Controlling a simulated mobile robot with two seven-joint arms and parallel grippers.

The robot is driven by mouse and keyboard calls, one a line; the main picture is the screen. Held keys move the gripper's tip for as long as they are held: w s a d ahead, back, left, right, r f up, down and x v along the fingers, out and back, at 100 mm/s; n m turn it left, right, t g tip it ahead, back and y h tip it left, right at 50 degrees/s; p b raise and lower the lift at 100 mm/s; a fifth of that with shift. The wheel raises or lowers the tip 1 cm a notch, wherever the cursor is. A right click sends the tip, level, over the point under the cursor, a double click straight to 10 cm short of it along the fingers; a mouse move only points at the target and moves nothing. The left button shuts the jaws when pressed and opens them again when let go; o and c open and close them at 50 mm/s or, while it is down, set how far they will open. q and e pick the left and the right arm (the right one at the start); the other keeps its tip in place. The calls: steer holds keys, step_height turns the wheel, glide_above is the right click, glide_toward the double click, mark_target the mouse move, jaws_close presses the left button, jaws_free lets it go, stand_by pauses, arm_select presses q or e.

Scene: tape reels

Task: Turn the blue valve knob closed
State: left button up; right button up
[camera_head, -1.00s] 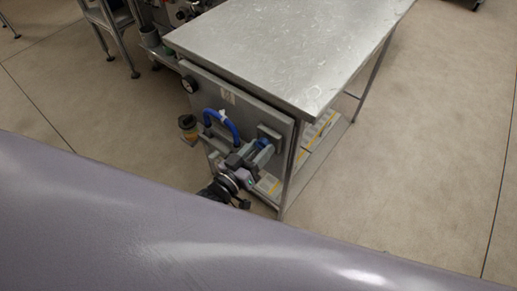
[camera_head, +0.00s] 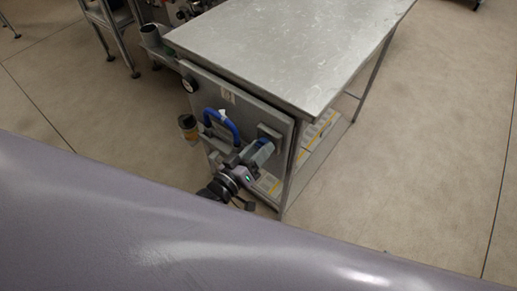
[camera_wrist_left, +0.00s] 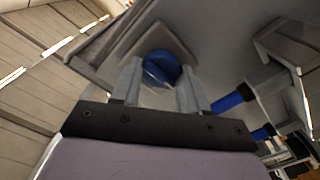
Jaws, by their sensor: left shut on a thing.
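The blue valve knob (camera_wrist_left: 161,68) sits on a grey square plate on the panel. It shows between the two fingers of my left gripper (camera_wrist_left: 161,80) in the left wrist view, one finger on each side. In the head view the knob (camera_head: 265,142) is mostly hidden by the fingers. My left gripper (camera_head: 258,153) is shut on the knob at the panel's right side. My right gripper is not in view.
The grey panel (camera_head: 205,92) hangs below a metal tabletop (camera_head: 290,45). Yellow-white boxes (camera_head: 318,130) lie on the lower shelf. The floor (camera_head: 430,150) to the right is clear.

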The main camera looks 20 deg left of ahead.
arm_select(q)
steer(key=o, duration=1.1)
steer(key=shift+c, duration=0.2)
steer(key=v, duration=0.7)
steer(key=shift+s, duration=0.15)
